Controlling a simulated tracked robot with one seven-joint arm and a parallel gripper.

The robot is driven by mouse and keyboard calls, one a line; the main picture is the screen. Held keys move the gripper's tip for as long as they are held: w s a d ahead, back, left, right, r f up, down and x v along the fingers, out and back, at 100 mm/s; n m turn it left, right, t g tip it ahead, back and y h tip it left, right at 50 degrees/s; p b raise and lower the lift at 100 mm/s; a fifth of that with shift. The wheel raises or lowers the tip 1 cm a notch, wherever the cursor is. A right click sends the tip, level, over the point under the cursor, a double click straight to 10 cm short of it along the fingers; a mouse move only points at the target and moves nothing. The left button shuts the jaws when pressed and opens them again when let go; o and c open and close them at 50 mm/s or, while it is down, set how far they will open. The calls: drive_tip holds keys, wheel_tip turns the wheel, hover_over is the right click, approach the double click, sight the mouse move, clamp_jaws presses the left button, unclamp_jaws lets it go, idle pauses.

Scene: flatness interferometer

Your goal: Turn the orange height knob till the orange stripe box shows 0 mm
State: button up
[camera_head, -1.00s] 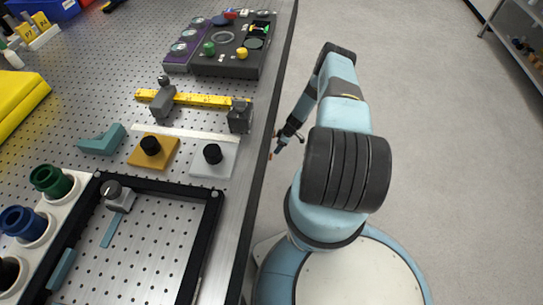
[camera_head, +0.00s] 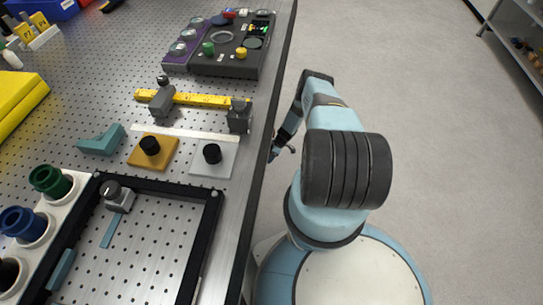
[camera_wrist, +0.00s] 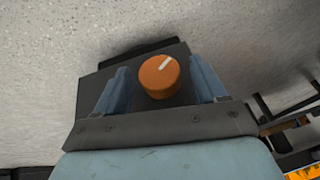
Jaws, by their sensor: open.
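The orange knob (camera_wrist: 159,78) shows in the wrist view as a round cap with a white line. It lies between the two blue fingers of my gripper (camera_wrist: 160,70), with a gap on each side. The gripper is open, and the knob sits in front of a dark surface. In the head view my gripper (camera_head: 283,150) is small, beside the right edge of the table, and the knob cannot be made out there. I cannot make out the orange stripe box or any reading in either view.
The perforated table (camera_head: 110,75) ends at a metal edge close to my arm. The floor right of my arm is clear. Dark bars and orange parts (camera_wrist: 297,123) show at the wrist view's lower right.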

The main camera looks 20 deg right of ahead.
drive_tip(key=c, duration=1)
drive_tip(key=shift+c, duration=0.2)
drive_tip(key=shift+r+t, duration=0.1)
drive_tip(key=shift+t, duration=0.3)
drive_tip(key=shift+s+a+n+t+h, duration=0.1)
drive_tip(key=shift+s+n+t+h, duration=0.1)
drive_tip(key=shift+t+h, duration=0.35)
drive_tip(key=shift+s+n+t+h, duration=0.1)
drive_tip(key=shift+n+t+h, duration=0.1)
drive_tip(key=shift+t+h, duration=0.3)
drive_tip(key=shift+a+n+t+h, duration=0.2)
drive_tip(key=shift+t+h, duration=0.2)
drive_tip(key=shift+t, duration=0.45)
drive_tip(key=shift+a+n+t+h, duration=0.1)
drive_tip(key=shift+n+t+h, duration=0.2)
drive_tip(key=shift+t, duration=0.5)
drive_tip(key=shift+t+h, duration=0.45)
drive_tip(key=shift+t, duration=0.05)
drive_tip(key=shift+s+f+t, duration=0.1)
drive_tip(key=shift+f+t, duration=0.1)
drive_tip(key=shift+t, duration=0.1)
